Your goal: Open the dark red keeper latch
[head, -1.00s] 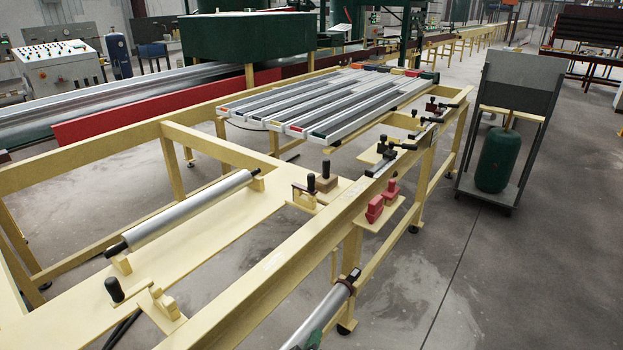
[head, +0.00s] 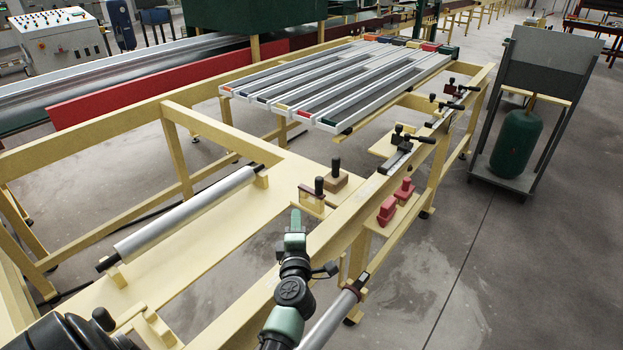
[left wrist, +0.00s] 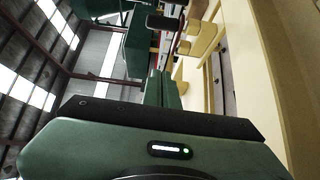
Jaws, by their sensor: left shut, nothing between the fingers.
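My left gripper (head: 295,222) is shut and empty, with green fingers pointing up the picture, over the frame's near rail. Its shut fingers also show in the left wrist view (left wrist: 163,90). Just beyond the fingertips in the head view stands a small latch (head: 312,199) with a pale yellow block, a dark reddish top and a black knob. A gap shows between them in the picture. A second latch (head: 335,180) with a brown block and black knob stands behind it. I cannot tell for sure which is the dark red keeper latch. My right gripper is not in view.
Red blocks (head: 388,210) sit on a side shelf right of the rail. A silver roller (head: 185,212) lies left of the latches. A silver cylinder (head: 328,320) hangs below the rail. Grey-and-white slats (head: 340,85) lie beyond. A green tank (head: 515,142) stands at the right.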

